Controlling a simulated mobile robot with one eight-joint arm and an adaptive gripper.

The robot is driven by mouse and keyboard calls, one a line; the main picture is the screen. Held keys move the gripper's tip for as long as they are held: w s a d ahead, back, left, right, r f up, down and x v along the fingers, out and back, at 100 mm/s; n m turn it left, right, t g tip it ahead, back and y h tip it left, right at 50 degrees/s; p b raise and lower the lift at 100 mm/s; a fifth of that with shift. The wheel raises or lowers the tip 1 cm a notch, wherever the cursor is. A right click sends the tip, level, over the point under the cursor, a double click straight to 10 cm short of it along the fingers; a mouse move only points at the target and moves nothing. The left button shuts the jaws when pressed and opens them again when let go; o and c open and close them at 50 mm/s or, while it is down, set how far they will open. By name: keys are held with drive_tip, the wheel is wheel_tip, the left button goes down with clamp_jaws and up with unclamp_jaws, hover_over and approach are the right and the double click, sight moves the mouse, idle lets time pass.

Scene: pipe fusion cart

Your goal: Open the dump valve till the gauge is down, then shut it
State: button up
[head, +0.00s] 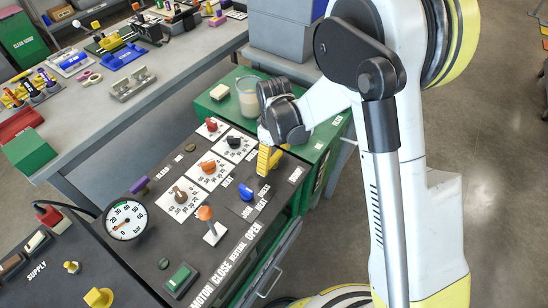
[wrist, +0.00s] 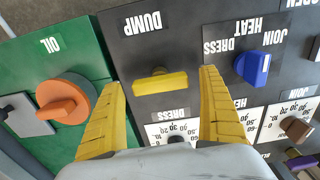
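The dump valve's yellow bar handle (wrist: 160,83) lies crosswise on the dark panel beside the white DUMP label in the wrist view. My gripper (wrist: 160,78) is open, with one yellow finger on each side of the handle and a gap at both ends. Whether the fingertips touch the panel is unclear. In the head view my gripper (head: 268,160) is over the far right end of the panel and mostly hides the valve. The round white gauge (head: 126,219), marked in bar, is at the left. Its needle is too small to read surely.
A blue JOIN/HEAT/DRESS knob (wrist: 252,66) sits just right of my right finger. An orange OIL knob (wrist: 66,100) on a green panel sits close to my left finger. An orange-topped lever (head: 209,222) and a green button (head: 180,279) are nearer. A beaker (head: 247,97) stands on the green top.

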drive_tip(key=c, duration=1.1)
drive_tip(key=shift+o, duration=0.2)
drive_tip(key=shift+m, duration=0.3)
drive_tip(key=m, duration=0.3)
drive_tip(key=shift+m+b, duration=0.3)
drive_tip(key=shift+b, duration=0.1)
drive_tip(key=m, duration=0.4)
drive_tip(key=shift+m+b, duration=0.3)
drive_tip(key=m, duration=0.4)
drive_tip(key=shift+m+b, duration=0.4)
drive_tip(key=shift+m, duration=1.8)
